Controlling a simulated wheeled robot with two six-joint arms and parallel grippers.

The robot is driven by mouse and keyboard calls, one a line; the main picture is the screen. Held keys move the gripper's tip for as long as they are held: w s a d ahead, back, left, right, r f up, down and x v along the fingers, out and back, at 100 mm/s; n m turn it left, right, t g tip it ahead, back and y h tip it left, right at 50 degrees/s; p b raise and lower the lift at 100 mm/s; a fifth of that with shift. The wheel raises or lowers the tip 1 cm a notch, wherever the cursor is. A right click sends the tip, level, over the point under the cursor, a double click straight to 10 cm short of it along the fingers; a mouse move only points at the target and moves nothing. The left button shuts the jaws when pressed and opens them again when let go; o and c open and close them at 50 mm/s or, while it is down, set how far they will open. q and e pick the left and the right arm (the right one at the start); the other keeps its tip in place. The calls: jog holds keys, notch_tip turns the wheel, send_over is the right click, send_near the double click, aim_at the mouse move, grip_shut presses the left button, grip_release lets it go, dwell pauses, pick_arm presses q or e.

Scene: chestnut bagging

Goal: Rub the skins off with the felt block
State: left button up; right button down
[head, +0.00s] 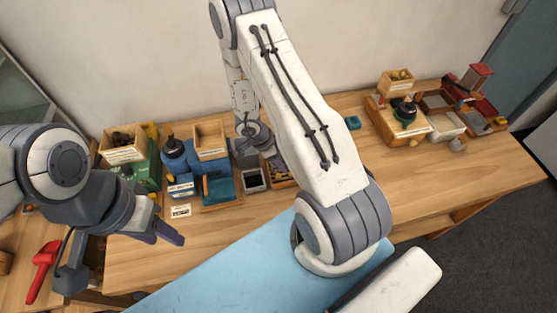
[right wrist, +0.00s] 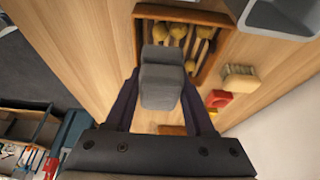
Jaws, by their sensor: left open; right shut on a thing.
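My right gripper (right wrist: 161,98) is shut on a grey block (right wrist: 163,76), which looks like the felt block. It holds the block in front of a wooden tray (right wrist: 139,35). Several yellow-brown round pieces (right wrist: 179,31), apparently chestnuts, lie in the tray among wooden slats. The block hides part of the tray, and I cannot tell whether it touches anything there. In the head view my right arm covers most of this tray. My left gripper (head: 168,232) is open and empty, above the front left of the table.
A teal tray (head: 222,192), a blue container (head: 180,165) and a green box (head: 145,172) stand at the left. A brush (right wrist: 240,82) lies beside the wooden tray. Wooden stations (head: 400,125) stand at the right. The table is clear between (head: 430,175).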

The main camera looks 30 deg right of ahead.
jog(key=shift+r+p, duration=1.15)
jog(key=shift+r, duration=0.25)
jog(key=shift+f, duration=0.1)
